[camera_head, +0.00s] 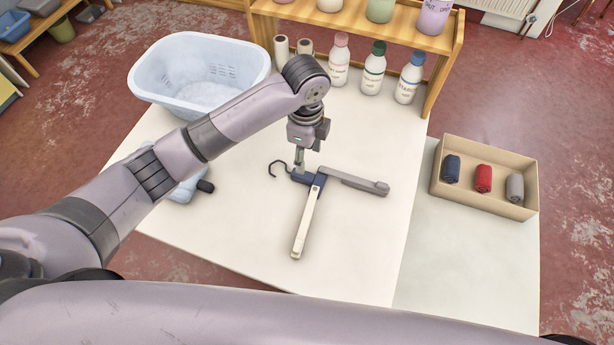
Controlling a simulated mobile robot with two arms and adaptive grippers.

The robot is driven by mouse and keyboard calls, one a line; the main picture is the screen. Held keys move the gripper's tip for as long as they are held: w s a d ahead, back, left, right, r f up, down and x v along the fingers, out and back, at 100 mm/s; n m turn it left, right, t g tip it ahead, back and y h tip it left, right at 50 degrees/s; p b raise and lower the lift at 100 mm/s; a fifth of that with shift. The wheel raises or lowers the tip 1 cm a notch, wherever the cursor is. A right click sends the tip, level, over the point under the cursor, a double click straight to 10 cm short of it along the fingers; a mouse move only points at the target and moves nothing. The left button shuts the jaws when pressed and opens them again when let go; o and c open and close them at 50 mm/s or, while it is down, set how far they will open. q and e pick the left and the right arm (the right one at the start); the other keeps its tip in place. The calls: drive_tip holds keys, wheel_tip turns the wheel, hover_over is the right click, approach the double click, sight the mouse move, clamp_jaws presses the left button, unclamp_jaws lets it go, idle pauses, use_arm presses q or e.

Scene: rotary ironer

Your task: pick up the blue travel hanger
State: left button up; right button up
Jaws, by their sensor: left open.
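The travel hanger lies on the white table, with a dark blue middle piece (317,180), a dark hook (274,168) to its left, a grey arm (360,183) pointing right and a whitish arm (307,222) pointing toward me. My left gripper (299,167) points down at the blue middle piece, near the hook side. It is open. Its fingers overlap the hanger's near-hook end in the picture, and I cannot tell whether they touch it. My right gripper is not in view.
A pale blue laundry basket (150,83) stands at the back left. Several bottles (372,72) stand under a wooden shelf (445,45) at the back. A cardboard box (508,207) with rolled cloths is at the right. A light blue object (185,190) lies partly behind my arm.

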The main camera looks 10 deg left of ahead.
sight(296, 175)
use_arm(q)
drive_tip(key=f, duration=0.9)
drive_tip(key=shift+s+a, duration=0.1)
drive_tip(key=shift+a, duration=0.1)
drive_tip(key=shift+c, duration=0.2)
clamp_jaws()
